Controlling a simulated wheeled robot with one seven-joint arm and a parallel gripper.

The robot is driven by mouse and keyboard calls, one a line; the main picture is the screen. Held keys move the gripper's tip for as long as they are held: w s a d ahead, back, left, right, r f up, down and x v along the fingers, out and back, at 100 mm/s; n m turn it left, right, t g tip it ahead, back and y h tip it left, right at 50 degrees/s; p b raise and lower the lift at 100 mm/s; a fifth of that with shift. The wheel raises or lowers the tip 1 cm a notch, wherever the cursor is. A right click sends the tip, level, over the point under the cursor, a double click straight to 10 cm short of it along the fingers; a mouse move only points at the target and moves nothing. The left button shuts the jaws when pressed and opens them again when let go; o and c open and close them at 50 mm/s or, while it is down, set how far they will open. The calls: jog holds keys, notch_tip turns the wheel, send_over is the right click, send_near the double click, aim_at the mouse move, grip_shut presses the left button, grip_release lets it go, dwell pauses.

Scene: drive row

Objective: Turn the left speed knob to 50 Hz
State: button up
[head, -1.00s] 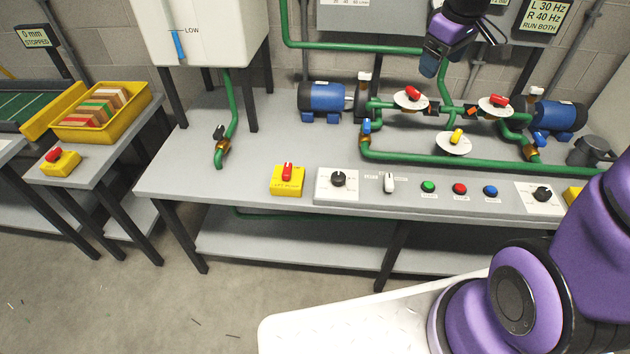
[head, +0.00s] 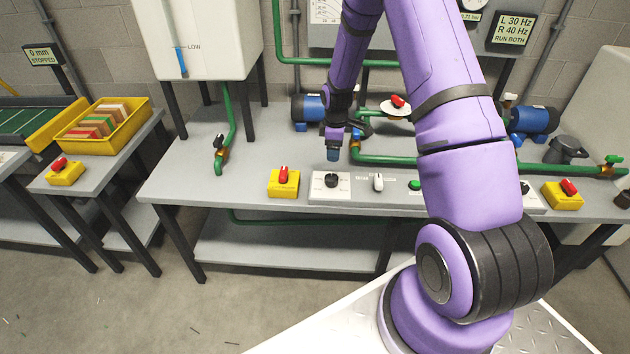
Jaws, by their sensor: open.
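The left speed knob (head: 331,180) is a black round knob on a white dial plate at the left end of the grey control panel (head: 355,197). Its pointer setting is too small to read. My gripper (head: 333,156) points down just above and behind this knob, apart from it as far as I can see. It is open, with nothing seen in it. The sign (head: 514,30) at upper right reads L 30 Hz, R 40 Hz, RUN BOTH.
A white selector switch (head: 378,182) and a green button (head: 415,185) lie right of the knob. A yellow box with a red switch (head: 284,182) stands left. Green pipes (head: 385,160) run behind. My arm hides much of the panel's right half.

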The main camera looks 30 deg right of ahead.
aim_at(330, 177)
jog(key=f, duration=1.2)
jog(key=shift+w+a, duration=0.1)
jog(key=shift+a, duration=0.3)
jog(key=c, duration=0.9)
